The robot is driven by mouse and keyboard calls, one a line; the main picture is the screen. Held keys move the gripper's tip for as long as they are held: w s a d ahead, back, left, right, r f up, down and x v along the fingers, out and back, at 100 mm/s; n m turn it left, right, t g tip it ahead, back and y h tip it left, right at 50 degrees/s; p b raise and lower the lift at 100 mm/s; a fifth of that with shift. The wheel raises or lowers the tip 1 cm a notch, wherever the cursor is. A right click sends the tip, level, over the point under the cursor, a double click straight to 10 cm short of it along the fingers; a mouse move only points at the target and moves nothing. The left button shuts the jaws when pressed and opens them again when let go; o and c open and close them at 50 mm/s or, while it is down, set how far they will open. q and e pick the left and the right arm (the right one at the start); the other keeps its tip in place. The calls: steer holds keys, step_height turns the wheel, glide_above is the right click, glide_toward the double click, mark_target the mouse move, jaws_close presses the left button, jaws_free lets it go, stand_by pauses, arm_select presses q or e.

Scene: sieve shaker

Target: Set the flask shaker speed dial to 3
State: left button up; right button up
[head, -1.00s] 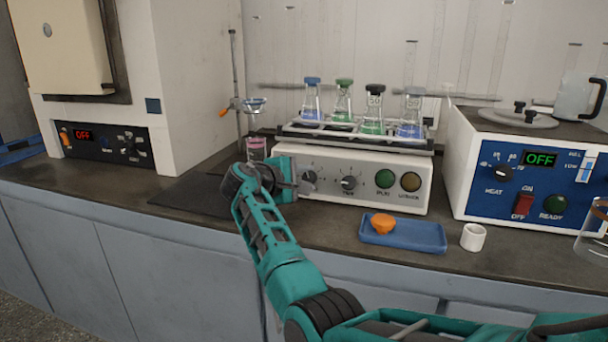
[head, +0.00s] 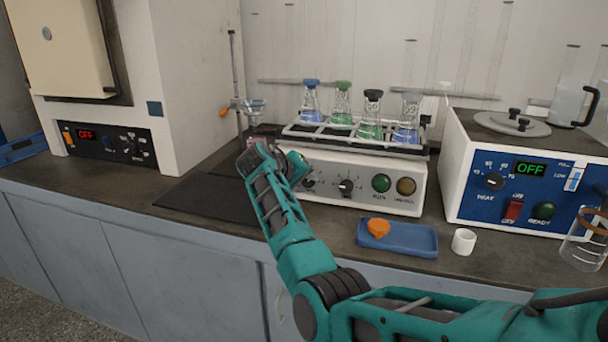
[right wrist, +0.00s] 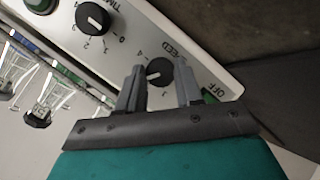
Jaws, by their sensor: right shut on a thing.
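The flask shaker (head: 400,198) is a white box on the bench, with a rack of flasks on top. Its speed dial (right wrist: 160,70) is a dark round knob; in the head view the dial (head: 310,184) is partly covered by my right gripper (head: 298,170). In the right wrist view my right gripper (right wrist: 161,86) has one finger on each side of the dial and is shut on it. The dial's white mark points left; 1, 4 and OFF can be read, while the numbers between 1 and 4 are hidden by a finger. My left gripper is not in view.
A timer dial (right wrist: 92,18) sits beside the speed dial, with a green button (head: 381,183) and an amber one farther right. A blue tray (head: 410,239) with an orange piece and a white cup (head: 463,241) stand in front. A blue-fronted heater (head: 520,190) is at right.

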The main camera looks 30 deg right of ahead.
steer(key=shift+m+t+y+p, duration=0.35)
steer(key=shift+m+p, duration=0.2)
steer(key=shift+m, duration=0.35)
steer(key=o, duration=1)
steer(key=shift+r, duration=0.1)
steer(key=p+v, duration=0.2)
steer(key=v, duration=1)
steer(key=shift+s+a+r, duration=0.2)
steer(key=shift+r, duration=0.1)
